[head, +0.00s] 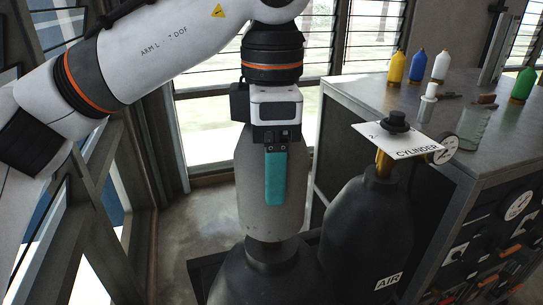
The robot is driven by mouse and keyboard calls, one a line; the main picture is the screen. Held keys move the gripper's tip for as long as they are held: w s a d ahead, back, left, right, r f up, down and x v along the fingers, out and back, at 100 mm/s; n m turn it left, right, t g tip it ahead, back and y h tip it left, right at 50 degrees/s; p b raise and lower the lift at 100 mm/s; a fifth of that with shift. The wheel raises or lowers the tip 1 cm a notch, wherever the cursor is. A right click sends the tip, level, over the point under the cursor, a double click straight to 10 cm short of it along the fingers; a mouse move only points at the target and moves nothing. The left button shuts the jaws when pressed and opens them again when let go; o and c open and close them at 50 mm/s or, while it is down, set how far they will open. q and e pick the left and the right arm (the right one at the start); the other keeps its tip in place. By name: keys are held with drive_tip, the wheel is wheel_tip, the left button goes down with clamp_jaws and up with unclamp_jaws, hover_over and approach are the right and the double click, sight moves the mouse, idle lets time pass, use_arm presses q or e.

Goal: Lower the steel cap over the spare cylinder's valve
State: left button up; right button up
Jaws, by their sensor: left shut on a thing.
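The steel cap (258,212), a grey upright tube with a rounded top, is in the middle of the head view. My left gripper (275,190) comes down from above and is shut on it, with one teal finger flat against the cap's near side. The spare cylinder (268,278), black with a dark neck collar (272,252), stands directly below. The cap's lower rim is at the collar; I cannot tell whether they touch. The valve is not visible, hidden by the cap. My right gripper is not in view.
A second black cylinder (366,235) marked AIR stands close on the right, with a brass valve (383,163), a sign plate (398,143) and a gauge (445,150). A grey bench (370,92) with several coloured bottles is behind it. Louvred windows and a frame line the left.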

use_arm(q)
drive_tip(key=shift+f+b, duration=1.8)
drive_tip(key=shift+f, duration=0.55)
drive_tip(key=o, duration=2)
drive_tip(key=shift+s, duration=0.1)
drive_tip(key=shift+o, duration=0.2)
wheel_tip(320, 180, up, 7)
drive_tip(key=p, duration=0.5)
drive_tip(key=shift+r+p, duration=0.1)
drive_tip(key=shift+p, duration=0.25)
